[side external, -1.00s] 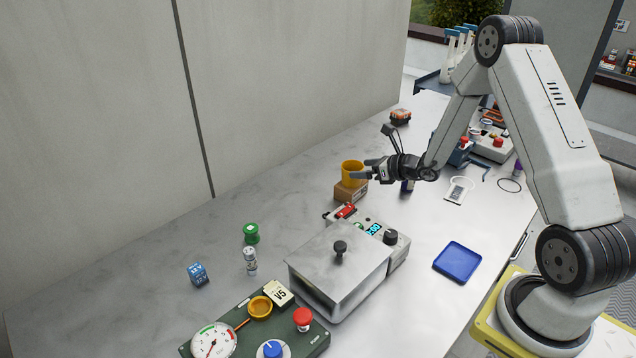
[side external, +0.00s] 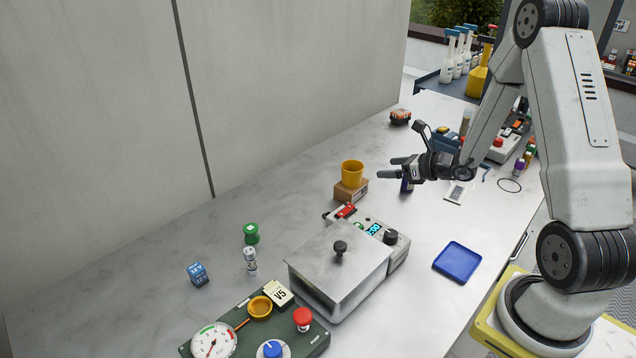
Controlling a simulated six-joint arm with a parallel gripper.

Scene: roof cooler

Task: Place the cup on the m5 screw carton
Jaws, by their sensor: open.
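The yellow-orange cup (side external: 352,173) stands upright on top of the small brown m5 screw carton (side external: 350,193) in the middle of the bench. My gripper (side external: 388,168) is open and empty. It is to the right of the cup, with its fingers pointing left toward it and a visible gap between them. Nothing hides the cup, and the front of the carton shows below it.
A metal-lidded box with a digital display (side external: 340,262) stands in front of the carton, with a red item (side external: 346,211) between them. A dark bottle (side external: 407,185) is below my gripper. A blue tray (side external: 457,262) lies at the right.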

